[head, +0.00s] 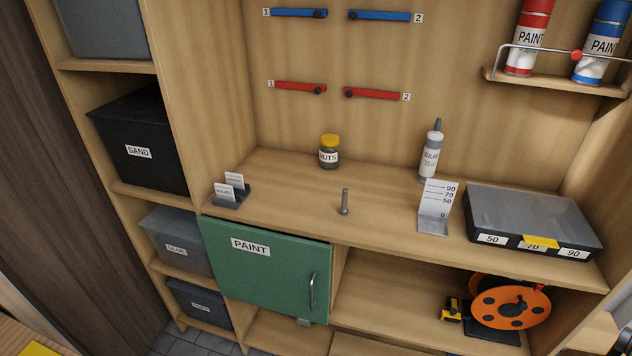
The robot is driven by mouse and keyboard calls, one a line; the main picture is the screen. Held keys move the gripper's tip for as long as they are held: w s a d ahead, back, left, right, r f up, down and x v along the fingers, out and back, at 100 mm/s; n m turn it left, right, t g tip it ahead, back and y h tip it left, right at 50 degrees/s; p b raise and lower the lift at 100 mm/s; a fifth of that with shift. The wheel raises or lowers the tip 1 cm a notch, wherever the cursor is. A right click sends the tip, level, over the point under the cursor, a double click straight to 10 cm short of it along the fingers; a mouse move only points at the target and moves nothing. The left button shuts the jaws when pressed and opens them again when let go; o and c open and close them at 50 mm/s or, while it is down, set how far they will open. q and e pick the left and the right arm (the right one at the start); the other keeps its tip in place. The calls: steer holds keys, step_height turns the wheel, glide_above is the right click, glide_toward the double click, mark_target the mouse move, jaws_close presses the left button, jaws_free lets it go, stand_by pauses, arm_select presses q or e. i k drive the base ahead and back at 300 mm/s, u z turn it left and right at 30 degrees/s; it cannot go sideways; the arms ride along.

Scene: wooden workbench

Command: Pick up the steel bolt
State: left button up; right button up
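The steel bolt (344,201) stands upright on the workbench top (385,217), near the middle, with its wider head at the bottom resting on the wood. It is grey and slim, and nothing touches it. Neither of my grippers shows in the head view.
A jar of nuts (329,152) and a sealant bottle (430,155) stand behind the bolt. A white gauge (437,206) and a lidded case (530,222) are to the right, a card holder (231,192) to the left. The wood around the bolt is clear. A green cabinet (265,270) is below.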

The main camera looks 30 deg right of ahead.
mark_target(344, 211)
steer(key=z, duration=0.6)
steer(key=i, duration=1.15)
steer(key=z, duration=0.85)
